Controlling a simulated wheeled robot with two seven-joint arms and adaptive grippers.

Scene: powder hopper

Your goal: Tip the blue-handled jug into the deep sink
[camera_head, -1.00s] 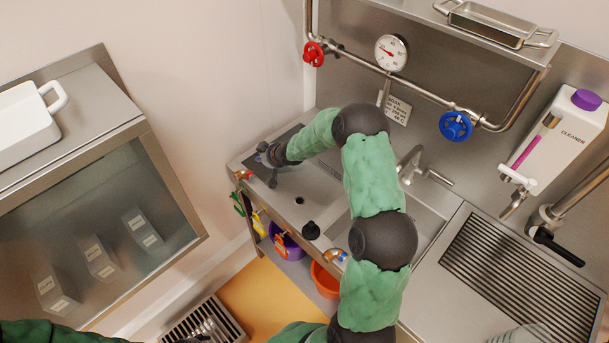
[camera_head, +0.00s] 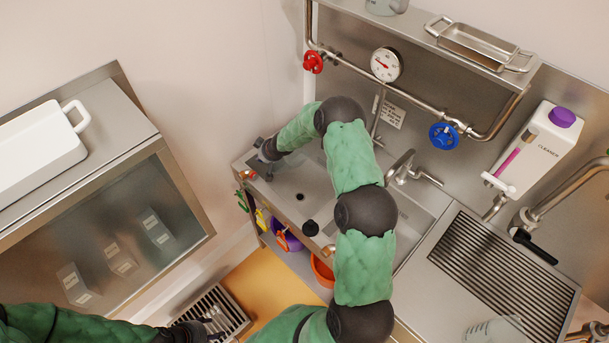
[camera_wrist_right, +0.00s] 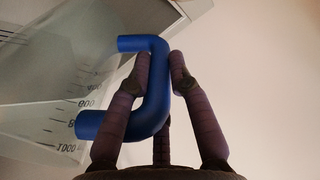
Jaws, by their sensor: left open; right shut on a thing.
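My right gripper (camera_wrist_right: 165,65) is shut on the blue handle (camera_wrist_right: 157,90) of a clear jug (camera_wrist_right: 95,70). The jug's scale marks run up to 1000 in the wrist view, and its rim and base are out of that view. In the head view my right arm reaches across the steel sink (camera_head: 318,181), with its gripper (camera_head: 266,152) over the far left end. The jug hardly shows there, so its tilt and contents cannot be told. A drain hole (camera_head: 299,196) shows in the sink. My left gripper (camera_head: 207,328) is open and empty, low at the bottom left.
A tap (camera_head: 400,165) stands behind the sink, below a pipe with red (camera_head: 313,62) and blue (camera_head: 444,136) valves. A ribbed drainboard (camera_head: 505,275) lies right, with another clear jug (camera_head: 495,331) near it. A glass-fronted cabinet (camera_head: 110,235) stands left. An orange bucket (camera_head: 322,271) is below.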

